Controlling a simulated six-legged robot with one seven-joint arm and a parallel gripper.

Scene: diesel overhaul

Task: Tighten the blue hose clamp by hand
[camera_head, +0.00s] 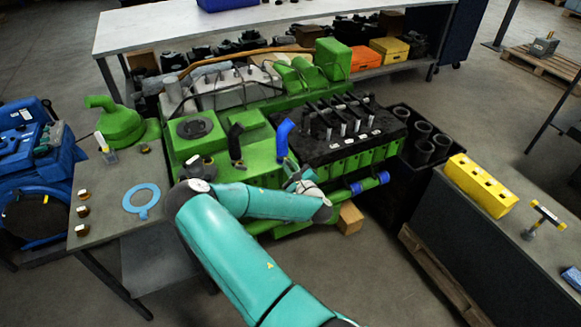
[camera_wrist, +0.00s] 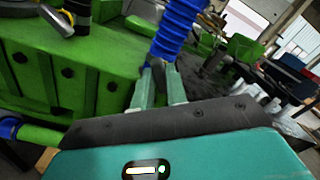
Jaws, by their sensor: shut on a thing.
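A blue ribbed hose (camera_head: 284,138) stands up from the green engine, left of the black cylinder head. In the wrist view the hose (camera_wrist: 178,32) rises just beyond my fingertips. My gripper (camera_head: 297,178) is at the foot of this hose. In the wrist view my gripper (camera_wrist: 160,72) is shut on a small dark piece (camera_wrist: 159,76) at the hose's lower end, which appears to be the blue hose's clamp. The fingers hide most of the clamp, so its band and screw cannot be made out.
A black hose (camera_head: 235,141) stands on the engine (camera_head: 255,158) to the left. The black cylinder head (camera_head: 335,127) with upright studs is close on the right. A grey bench (camera_head: 105,215) with a blue ring gasket (camera_head: 141,199) is at left. A yellow block (camera_head: 480,184) lies on the right bench.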

